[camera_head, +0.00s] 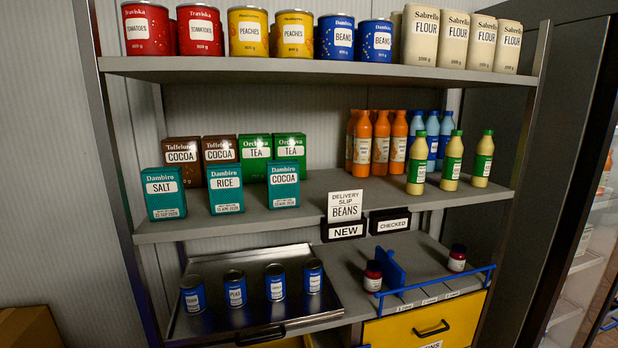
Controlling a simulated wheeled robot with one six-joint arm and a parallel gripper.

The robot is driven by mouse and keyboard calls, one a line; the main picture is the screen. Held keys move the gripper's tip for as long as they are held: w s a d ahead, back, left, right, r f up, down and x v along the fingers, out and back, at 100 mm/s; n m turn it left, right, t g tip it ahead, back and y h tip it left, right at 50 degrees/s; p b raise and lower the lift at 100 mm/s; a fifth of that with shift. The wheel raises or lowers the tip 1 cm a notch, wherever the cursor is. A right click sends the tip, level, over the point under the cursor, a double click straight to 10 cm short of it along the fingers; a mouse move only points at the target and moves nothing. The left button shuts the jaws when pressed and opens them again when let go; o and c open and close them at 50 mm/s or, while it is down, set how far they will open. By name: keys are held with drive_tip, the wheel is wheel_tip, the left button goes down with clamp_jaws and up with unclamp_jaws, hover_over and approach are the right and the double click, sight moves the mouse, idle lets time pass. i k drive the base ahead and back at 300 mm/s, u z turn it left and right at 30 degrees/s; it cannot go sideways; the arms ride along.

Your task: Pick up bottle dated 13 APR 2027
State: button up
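Several bottles stand upright at the right of the middle shelf. Three pale yellow bottles with green caps and green labels are in front: a left one (416,165), a middle one (452,160) and a right one (483,160). Behind them are orange bottles (381,143) and, partly hidden, blue bottles (432,135). I cannot read a date on any bottle. My gripper is not in view.
The middle shelf (400,213) also holds boxes (227,188) and, at its front edge, a delivery slip sign (345,205). Cans stand on a dark tray (330,290). A blue rail (440,286) edges the lower right shelf above a yellow drawer (425,325).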

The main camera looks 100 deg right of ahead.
sight(454, 149)
drive_tip(key=u, duration=0.25)
drive_tip(key=k, duration=3.1)
drive_tip(key=z, duration=2.65)
drive_tip(key=i, duration=0.45)
